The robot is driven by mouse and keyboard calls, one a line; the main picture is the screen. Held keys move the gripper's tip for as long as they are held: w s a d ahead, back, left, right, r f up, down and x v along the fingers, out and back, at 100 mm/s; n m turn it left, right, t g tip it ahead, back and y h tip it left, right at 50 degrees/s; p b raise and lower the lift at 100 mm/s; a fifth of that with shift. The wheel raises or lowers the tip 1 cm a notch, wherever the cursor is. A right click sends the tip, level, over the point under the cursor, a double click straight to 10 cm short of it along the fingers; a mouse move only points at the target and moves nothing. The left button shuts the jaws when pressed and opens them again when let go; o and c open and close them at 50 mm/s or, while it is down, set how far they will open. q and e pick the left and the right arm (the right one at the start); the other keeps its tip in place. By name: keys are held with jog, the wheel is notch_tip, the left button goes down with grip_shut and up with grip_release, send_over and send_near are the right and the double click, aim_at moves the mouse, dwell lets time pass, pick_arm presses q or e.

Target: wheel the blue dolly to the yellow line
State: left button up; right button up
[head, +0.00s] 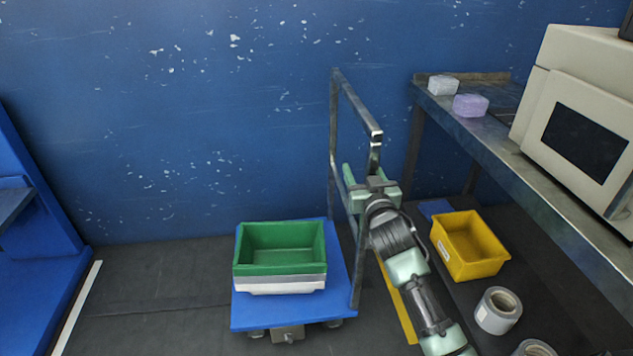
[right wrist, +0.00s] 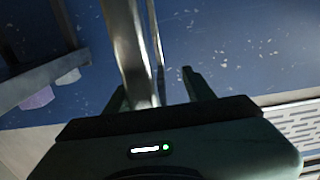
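The blue dolly (head: 343,290) stands on the dark floor in the middle of the head view, with its upright metal handle frame (head: 357,104) on its right side. It carries a green bin (head: 280,269) stacked on pale bins. The yellow line (head: 400,305) runs along the floor just right of the dolly, partly hidden by my right arm. My right gripper (head: 360,172) is at the handle frame. In the right wrist view, the handle bar (right wrist: 130,50) passes between its spread fingers (right wrist: 158,88), with a gap on one side. My left gripper is out of view.
A metal bench (head: 480,135) with a beige machine (head: 580,120) stands at the right. Below it are a yellow bin (head: 468,246) and film rolls (head: 498,310). A white line (head: 78,305) lies at the left, with open floor between it and the dolly. A blue wall closes the back.

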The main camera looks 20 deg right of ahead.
jog(key=w+a+b, duration=0.2)
jog(key=a+b, duration=0.1)
jog(key=a, duration=0.6)
jog(key=shift+w, duration=0.3)
jog(key=shift+a, duration=0.1)
jog(key=p+v, duration=0.2)
jog(key=v, duration=0.7)
dwell(0.5)
